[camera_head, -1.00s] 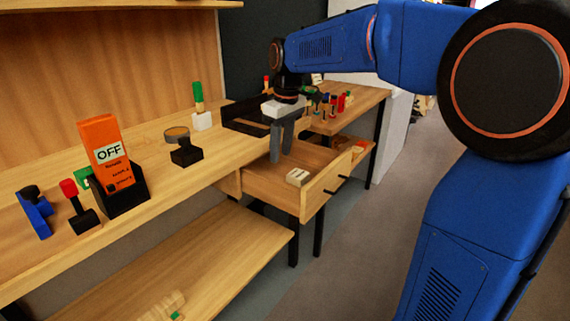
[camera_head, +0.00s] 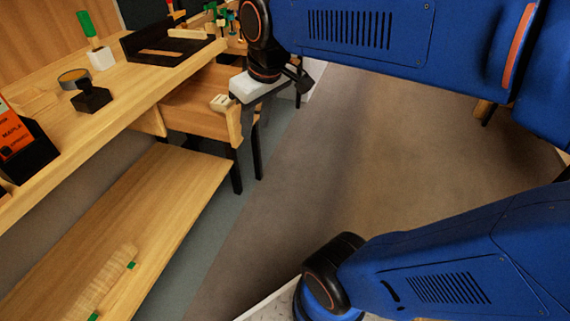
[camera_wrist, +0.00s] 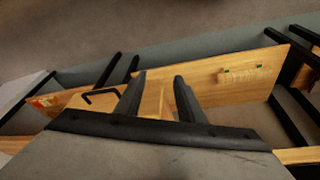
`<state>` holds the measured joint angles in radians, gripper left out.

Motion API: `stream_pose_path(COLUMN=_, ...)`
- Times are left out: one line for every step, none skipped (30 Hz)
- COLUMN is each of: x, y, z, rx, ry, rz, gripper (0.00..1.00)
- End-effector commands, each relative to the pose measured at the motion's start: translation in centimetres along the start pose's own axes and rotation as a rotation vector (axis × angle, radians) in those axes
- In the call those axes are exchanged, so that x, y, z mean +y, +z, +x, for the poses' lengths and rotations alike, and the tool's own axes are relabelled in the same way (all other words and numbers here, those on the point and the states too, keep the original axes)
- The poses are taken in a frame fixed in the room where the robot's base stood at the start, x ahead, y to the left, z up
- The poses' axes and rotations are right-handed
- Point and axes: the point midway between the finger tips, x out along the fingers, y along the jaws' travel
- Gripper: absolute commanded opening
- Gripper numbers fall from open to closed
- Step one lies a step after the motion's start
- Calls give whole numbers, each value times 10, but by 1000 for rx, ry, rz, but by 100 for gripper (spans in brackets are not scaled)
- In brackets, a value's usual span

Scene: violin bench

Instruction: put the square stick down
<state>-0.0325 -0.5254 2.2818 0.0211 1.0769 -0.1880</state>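My gripper (camera_head: 248,115) is in front of the drawer's right end in the head view. The open drawer (camera_head: 190,112) holds a small pale block (camera_head: 221,102). The drawer's black handle (camera_wrist: 100,93) shows in the wrist view.
The bench top also carries a green-handled tool (camera_head: 88,25) in a white holder and a black block (camera_head: 92,97). A pale wooden piece with green ends (camera_head: 112,278) lies on the lower shelf (camera_head: 165,205). The floor (camera_head: 330,170) right of the bench is clear.

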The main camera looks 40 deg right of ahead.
Motion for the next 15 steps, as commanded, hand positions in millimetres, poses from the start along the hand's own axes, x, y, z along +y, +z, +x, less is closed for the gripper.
stream_pose_path(x=-1, y=18, z=3, rx=17, ry=7, rz=27, gripper=35)
stream_pose_path(x=-2, y=28, z=5, rx=24, ry=11, rz=45, gripper=35)
stream_pose_path(x=-2, y=41, z=9, rx=34, ry=15, rz=66, gripper=35)
stream_pose_path(x=-3, y=50, z=11, rx=43, ry=19, rz=83, gripper=35)
stream_pose_path(x=-4, y=58, z=14, rx=51, ry=22, rz=97, gripper=35)
stream_pose_path(x=-4, y=68, z=18, rx=60, ry=25, rz=117, gripper=35)
stream_pose_path(x=-5, y=76, z=21, rx=67, ry=28, rz=130, gripper=35)
stream_pose_path(x=-5, y=82, z=24, rx=74, ry=30, rz=143, gripper=35)
stream_pose_path(x=-6, y=90, z=27, rx=81, ry=33, rz=157, gripper=35)
stream_pose_path(x=-6, y=95, z=29, rx=85, ry=35, rz=167, gripper=35)
stream_pose_path(x=-7, y=100, z=31, rx=89, ry=36, rz=176, gripper=35)
stream_pose_path(x=-7, y=104, z=34, rx=94, ry=37, rz=186, gripper=35)
stream_pose_path(x=-7, y=107, z=35, rx=97, ry=38, rz=191, gripper=35)
stream_pose_path(x=-8, y=109, z=36, rx=100, ry=39, rz=195, gripper=35)
stream_pose_path(x=-8, y=112, z=37, rx=102, ry=40, rz=200, gripper=35)
